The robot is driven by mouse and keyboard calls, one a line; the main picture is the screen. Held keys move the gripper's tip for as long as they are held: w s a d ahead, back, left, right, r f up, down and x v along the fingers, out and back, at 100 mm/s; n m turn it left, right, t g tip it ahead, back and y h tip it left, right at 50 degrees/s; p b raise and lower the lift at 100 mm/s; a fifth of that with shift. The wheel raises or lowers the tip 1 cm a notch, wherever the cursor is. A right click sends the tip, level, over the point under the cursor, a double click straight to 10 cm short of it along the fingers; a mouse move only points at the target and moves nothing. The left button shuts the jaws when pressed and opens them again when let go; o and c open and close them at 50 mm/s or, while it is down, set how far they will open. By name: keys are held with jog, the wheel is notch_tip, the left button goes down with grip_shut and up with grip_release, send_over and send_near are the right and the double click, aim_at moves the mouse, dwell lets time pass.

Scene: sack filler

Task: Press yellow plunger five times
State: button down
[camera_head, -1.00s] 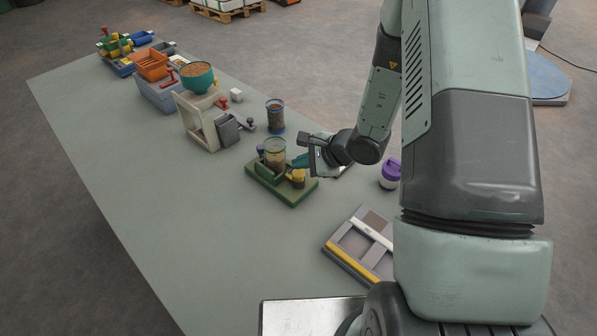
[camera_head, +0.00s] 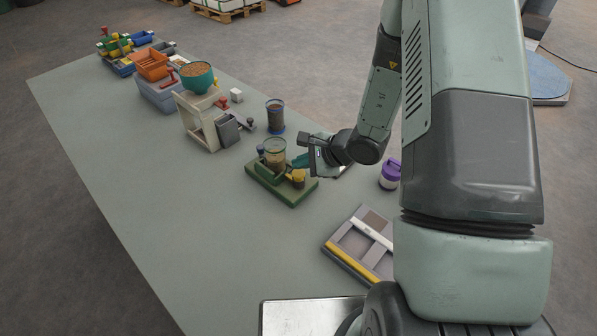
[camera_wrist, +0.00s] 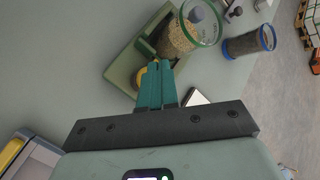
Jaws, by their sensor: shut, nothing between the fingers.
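The yellow plunger (camera_head: 298,178) stands at the near right corner of a green base (camera_head: 287,199), which carries a clear jar of grain (camera_head: 274,152). My gripper (camera_head: 297,162) is shut and empty, its teal fingers just behind and above the plunger in the head view. In the wrist view the closed fingertips (camera_wrist: 157,68) overlap the yellow plunger (camera_wrist: 143,75) and hide part of it. The jar (camera_wrist: 178,38) stands beyond the fingertips. I cannot tell whether the fingertips touch the plunger.
A blue-rimmed jar (camera_head: 275,115) stands behind the base. A white purple-lidded jar (camera_head: 390,174) is to the right. A grey tray with a yellow edge (camera_head: 345,262) lies nearer. A stand with a teal bowl (camera_head: 197,80) is farther left. The table's left side is clear.

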aim_at(301, 174)
jog(key=shift+f, duration=0.1)
jog(key=shift+f, duration=0.35)
jog(key=shift+f, duration=0.7)
dwell(0.9)
jog(key=shift+r, duration=1.15)
jog(key=shift+r, duration=2.5)
